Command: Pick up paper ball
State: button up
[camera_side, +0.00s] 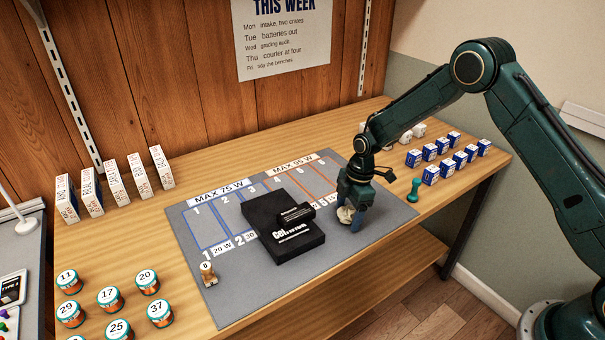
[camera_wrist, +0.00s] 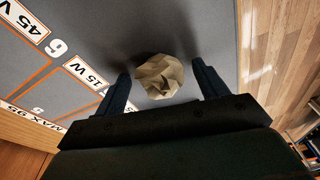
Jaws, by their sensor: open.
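The paper ball (camera_side: 345,214) is a crumpled beige-white ball on the grey mat (camera_side: 385,218), near the mat's right end. In the wrist view the paper ball (camera_wrist: 158,76) lies between the two blue-grey fingers of my gripper (camera_wrist: 162,84), with a gap on each side. My gripper (camera_side: 353,213) points down over the ball in the side view and is open. One finger stands in front of part of the ball there.
A black box with a small black item (camera_side: 285,228) stands left of my gripper. A green stamp-like object (camera_side: 415,190) and several small blue-white boxes (camera_side: 443,155) stand to the right. Several round numbered tins (camera_side: 109,298) stand at the front left.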

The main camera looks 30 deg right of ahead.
aim_at(349, 207)
jog(key=shift+c, duration=0.2)
dwell(0.3)
jog(key=c, duration=0.9)
jog(key=shift+c, duration=0.2)
notch_tip(349, 207, up, 20)
dwell(0.7)
